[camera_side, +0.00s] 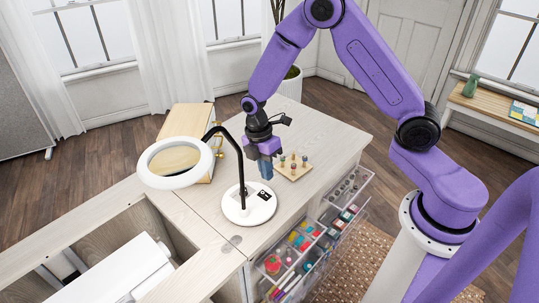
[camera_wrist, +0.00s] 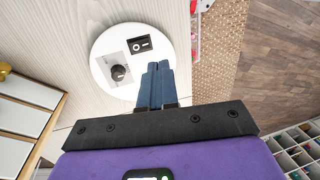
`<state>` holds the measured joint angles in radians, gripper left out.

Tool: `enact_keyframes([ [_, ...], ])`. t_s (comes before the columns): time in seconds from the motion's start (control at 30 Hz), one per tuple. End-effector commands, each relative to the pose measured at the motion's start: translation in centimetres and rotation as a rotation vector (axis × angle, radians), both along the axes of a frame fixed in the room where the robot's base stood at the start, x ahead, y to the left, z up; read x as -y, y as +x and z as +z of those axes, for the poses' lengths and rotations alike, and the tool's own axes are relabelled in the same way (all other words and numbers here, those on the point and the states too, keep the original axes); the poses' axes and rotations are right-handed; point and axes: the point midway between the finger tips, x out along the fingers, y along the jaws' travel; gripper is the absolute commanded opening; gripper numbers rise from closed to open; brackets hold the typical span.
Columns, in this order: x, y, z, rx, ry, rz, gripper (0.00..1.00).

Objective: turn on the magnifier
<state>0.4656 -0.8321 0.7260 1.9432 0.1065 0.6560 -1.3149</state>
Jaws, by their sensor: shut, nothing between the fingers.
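The magnifier has a white ring head (camera_side: 176,162) at the left, a black bent arm (camera_side: 238,150) and a round white base (camera_side: 249,204) on the cabinet top. In the wrist view the base (camera_wrist: 110,50) carries a black rocker switch (camera_wrist: 139,45) with white marks and a dark round knob (camera_wrist: 118,72) on a grey plate. My gripper (camera_wrist: 157,66) is shut and empty, its blue fingers together. The fingertips are over the edge of the base, just below and right of the switch in the wrist view. Whether they touch the base cannot be told.
A small wooden rack with thread spools (camera_side: 295,166) stands right of my gripper. A wooden box (camera_side: 186,122) stands behind the ring head. Open clear drawers (camera_side: 312,245) with sewing supplies stick out at the front. An open well with a white machine (camera_side: 125,270) lies at the lower left.

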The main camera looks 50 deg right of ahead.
Motion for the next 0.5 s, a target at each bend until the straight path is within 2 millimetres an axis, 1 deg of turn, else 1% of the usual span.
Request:
enact_keyframes([
  [0.03,0.0,-0.1,0.9,0.004,0.001,0.001,0.00],
  [0.2,0.0,-0.6,3.5,0.004,0.001,0.001,0.00],
  [0.33,0.0,-0.9,4.9,0.002,0.000,0.001,0.00],
  [0.5,0.0,-1.2,5.9,0.000,0.000,0.001,0.00],
])
